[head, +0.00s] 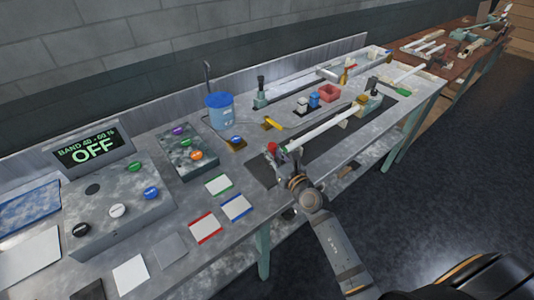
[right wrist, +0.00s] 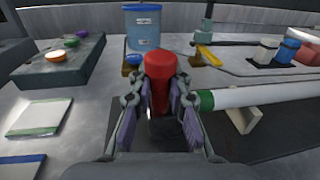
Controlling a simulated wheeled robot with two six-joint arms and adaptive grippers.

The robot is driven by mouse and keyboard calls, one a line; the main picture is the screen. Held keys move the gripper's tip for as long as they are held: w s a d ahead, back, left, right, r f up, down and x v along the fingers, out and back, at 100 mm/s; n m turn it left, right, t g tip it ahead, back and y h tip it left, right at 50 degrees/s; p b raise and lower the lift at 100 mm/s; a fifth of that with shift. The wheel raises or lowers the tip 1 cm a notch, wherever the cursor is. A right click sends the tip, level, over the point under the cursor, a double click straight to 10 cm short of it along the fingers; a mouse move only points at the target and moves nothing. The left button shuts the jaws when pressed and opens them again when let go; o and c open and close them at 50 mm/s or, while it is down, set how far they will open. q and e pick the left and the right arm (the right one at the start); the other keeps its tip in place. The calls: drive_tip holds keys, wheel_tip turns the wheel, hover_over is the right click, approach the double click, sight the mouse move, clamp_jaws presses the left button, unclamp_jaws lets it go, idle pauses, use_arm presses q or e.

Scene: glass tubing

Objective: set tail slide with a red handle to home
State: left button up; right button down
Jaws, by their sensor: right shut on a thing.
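The red handle (right wrist: 160,68) of the tail slide stands upright in the right wrist view. It also shows in the head view (head: 272,147) at the near left end of the glass tube rig. My right gripper (right wrist: 161,103) is shut on this handle, with a finger on each side of it. A white glass tube (right wrist: 265,96) with a green end band lies just right of the gripper on a light support. The slide's lower part is hidden by the fingers. My left gripper is not in view.
A blue tub (head: 219,111) stands behind the handle. A control box reading OFF (head: 92,150) and a smaller knob box (head: 185,150) stand at left. Colour-edged cards (head: 206,228) lie flat in front. A red bin (head: 330,92) stands farther back.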

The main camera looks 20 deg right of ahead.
drive_tip(key=shift+r, duration=0.3)
drive_tip(key=c, duration=1.3)
unclamp_jaws()
drive_tip(key=shift+d, duration=0.1)
drive_tip(key=shift+o, duration=0.2)
drive_tip(key=s, duration=0.4)
drive_tip(key=s+d, duration=0.1)
drive_tip(key=s, duration=0.2)
drive_tip(key=s+d, duration=0.1)
drive_tip(key=s, duration=0.3)
drive_tip(key=shift+s+f, duration=0.1)
drive_tip(key=shift+s, duration=0.25)
